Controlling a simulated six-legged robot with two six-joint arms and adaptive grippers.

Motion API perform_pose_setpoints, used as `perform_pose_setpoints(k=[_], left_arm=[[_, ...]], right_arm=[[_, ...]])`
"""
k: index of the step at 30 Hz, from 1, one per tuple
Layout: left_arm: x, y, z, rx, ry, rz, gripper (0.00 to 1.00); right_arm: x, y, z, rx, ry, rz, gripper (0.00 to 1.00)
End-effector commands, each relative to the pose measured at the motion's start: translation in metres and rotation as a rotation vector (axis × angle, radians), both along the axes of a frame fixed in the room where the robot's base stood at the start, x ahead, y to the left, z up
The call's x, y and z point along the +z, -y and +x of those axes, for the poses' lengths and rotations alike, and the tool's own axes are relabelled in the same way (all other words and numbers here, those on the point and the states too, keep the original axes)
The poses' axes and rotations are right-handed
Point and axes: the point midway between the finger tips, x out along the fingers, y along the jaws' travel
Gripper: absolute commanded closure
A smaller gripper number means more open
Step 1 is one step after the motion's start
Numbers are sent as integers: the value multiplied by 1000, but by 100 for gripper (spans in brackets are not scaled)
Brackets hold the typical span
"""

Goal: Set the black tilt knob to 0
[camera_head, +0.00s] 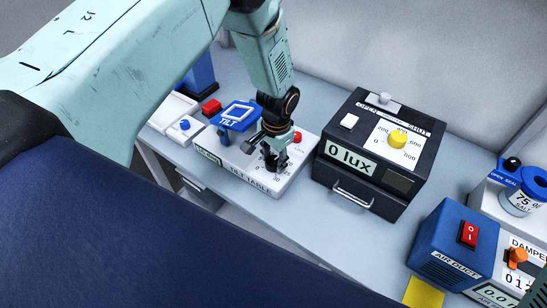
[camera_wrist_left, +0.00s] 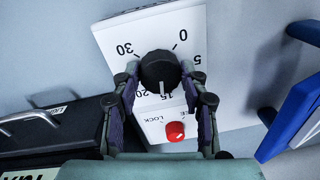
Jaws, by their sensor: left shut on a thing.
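The black tilt knob (camera_wrist_left: 158,70) sits on the white tilt table box (camera_wrist_left: 110,32), whose dial reads upside down in the left wrist view. The knob's white mark points down in that view, at about 15. My left gripper (camera_wrist_left: 161,84) is shut on the knob, one finger on each side. In the head view the gripper (camera_head: 270,154) reaches down onto the tilt table box (camera_head: 262,187) and mostly covers the knob. The fingers hide part of the scale. The blue tilt platform (camera_head: 238,115) stands at the back of the box. My right gripper is not in view.
A black lux box (camera_head: 369,153) stands just right of the tilt table. A blue air duct box (camera_head: 444,247) is at the front right. Grey bench (camera_head: 325,228) is clear between them.

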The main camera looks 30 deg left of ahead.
Motion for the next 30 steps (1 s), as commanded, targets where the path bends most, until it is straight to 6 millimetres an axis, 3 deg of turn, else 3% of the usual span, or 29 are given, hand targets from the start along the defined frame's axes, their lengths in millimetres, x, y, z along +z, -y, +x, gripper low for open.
perform_pose_setpoints(k=[20, 21, 28, 30], left_arm=[[0, 0, 1, 0, 3, 0, 88], [0, 0, 1, 0, 3, 0, 54], [0, 0, 1, 0, 2, 0, 35], [0, 0, 1, 0, 2, 0, 33]], right_arm=[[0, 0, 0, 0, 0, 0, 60], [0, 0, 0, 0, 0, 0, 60], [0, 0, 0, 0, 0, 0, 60], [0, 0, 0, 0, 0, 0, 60]])
